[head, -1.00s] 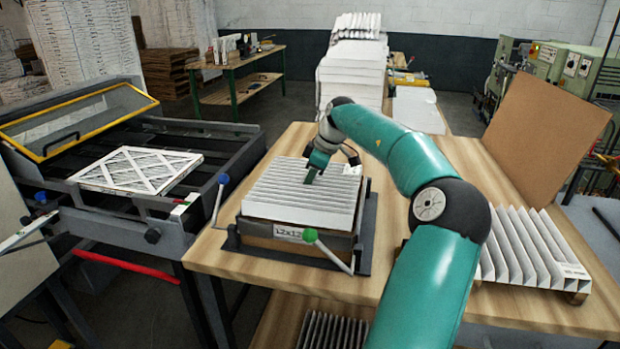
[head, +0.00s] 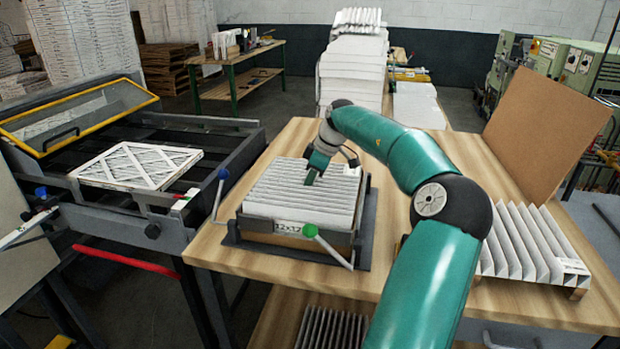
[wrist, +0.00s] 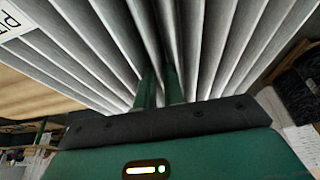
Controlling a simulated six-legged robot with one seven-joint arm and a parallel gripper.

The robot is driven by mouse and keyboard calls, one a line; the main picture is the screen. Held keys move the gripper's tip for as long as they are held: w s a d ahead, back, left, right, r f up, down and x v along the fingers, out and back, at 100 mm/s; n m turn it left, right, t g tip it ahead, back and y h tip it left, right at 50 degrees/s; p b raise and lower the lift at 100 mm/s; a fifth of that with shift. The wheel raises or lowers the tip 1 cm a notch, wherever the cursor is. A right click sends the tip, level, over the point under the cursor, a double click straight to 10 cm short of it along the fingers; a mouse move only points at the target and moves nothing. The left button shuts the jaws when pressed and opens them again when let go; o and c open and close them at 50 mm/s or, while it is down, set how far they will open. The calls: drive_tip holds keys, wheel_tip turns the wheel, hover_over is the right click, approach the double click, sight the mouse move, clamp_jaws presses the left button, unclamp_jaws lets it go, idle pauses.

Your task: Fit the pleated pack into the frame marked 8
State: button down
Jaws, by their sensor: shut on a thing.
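The white pleated pack (head: 285,205) lies level in the clamp fixture (head: 366,240) on the wooden table. My gripper (head: 310,178) reaches down onto its pleats near the middle and is shut on a pleat. The wrist view shows both green fingers (wrist: 160,85) down among the pleats (wrist: 95,50). A brown cardboard frame (head: 280,242) shows under the pack's front edge, beside a label reading 12x12 (head: 288,228). How far the pack sits inside the frame is hard to tell. No mark 8 is readable.
A second pleated pack (head: 530,245) lies at the table's right, before a leaning brown board (head: 545,130). A finished filter (head: 137,165) lies on the machine at left.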

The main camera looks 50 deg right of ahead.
drive_tip(key=shift+f, duration=1.3)
idle(0.4)
drive_tip(key=c, duration=1.8)
unclamp_jaws()
drive_tip(key=shift+r, duration=0.15)
drive_tip(key=shift+r, duration=2.15)
drive_tip(key=shift+o, duration=0.5)
